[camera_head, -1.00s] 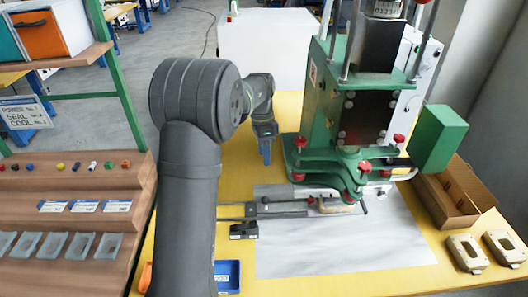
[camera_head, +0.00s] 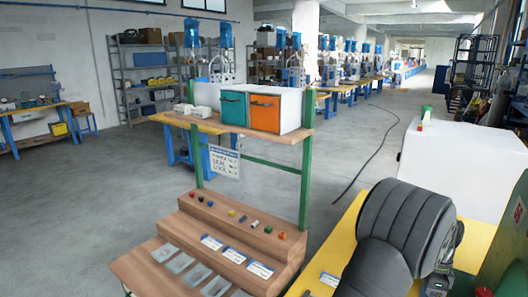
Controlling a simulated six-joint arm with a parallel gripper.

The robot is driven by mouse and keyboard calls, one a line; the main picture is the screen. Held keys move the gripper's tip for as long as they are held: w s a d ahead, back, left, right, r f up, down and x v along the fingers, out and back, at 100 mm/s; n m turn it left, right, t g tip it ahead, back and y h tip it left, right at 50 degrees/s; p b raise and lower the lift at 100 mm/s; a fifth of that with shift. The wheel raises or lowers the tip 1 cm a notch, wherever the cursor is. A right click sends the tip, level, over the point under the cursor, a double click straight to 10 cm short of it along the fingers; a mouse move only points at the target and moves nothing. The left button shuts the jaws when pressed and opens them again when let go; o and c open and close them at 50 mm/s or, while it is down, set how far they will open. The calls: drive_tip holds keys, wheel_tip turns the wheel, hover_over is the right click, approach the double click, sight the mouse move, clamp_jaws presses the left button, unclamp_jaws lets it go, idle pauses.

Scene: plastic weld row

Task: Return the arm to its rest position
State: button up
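My arm (camera_head: 405,225) stands at the lower right of the head view, over the yellow table (camera_head: 335,240). Its large grey rounded joint is in front, and a smaller dark wrist part shows at its right, cut off by the bottom edge. My gripper's fingers do not show, so I cannot see whether it holds anything. Only a strip of the green press (camera_head: 510,235) shows at the right edge.
Left of my arm is a wooden stepped rack (camera_head: 245,235) with small coloured knobs, labels and clear trays. A shelf above holds a teal bin (camera_head: 233,108) and an orange bin (camera_head: 265,112). A white block (camera_head: 465,165) stands behind my arm. Open grey floor lies at left.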

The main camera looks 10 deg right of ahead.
drive_tip(key=f, duration=0.4)
drive_tip(key=s+a+f, duration=0.1)
drive_tip(key=f, duration=0.3)
drive_tip(key=s+f, duration=0.1)
drive_tip(key=f, duration=0.3)
drive_tip(key=shift+a+f, duration=0.25)
drive_tip(key=shift+f, duration=0.1)
wheel_tip(320, 180, up, 17)
drive_tip(key=w+d, duration=0.2)
drive_tip(key=w, duration=0.1)
drive_tip(key=s+f, duration=0.1)
drive_tip(key=f, duration=0.4)
drive_tip(key=s+a+f, duration=0.1)
drive_tip(key=f, duration=0.5)
drive_tip(key=s+a+f, duration=0.1)
drive_tip(key=f, duration=0.5)
drive_tip(key=shift+f, duration=0.25)
drive_tip(key=w+a, duration=0.3)
drive_tip(key=w+a+r, duration=0.1)
drive_tip(key=w+a, duration=0.5)
drive_tip(key=shift+w+r, duration=0.2)
drive_tip(key=shift+w, duration=0.05)
drive_tip(key=w+r+n, duration=0.3)
drive_tip(key=r+n, duration=0.1)
drive_tip(key=r, duration=1.2)
drive_tip(key=shift+d+r+h, duration=0.15)
drive_tip(key=shift+d+h, duration=0.05)
drive_tip(key=shift+h, duration=0.2)
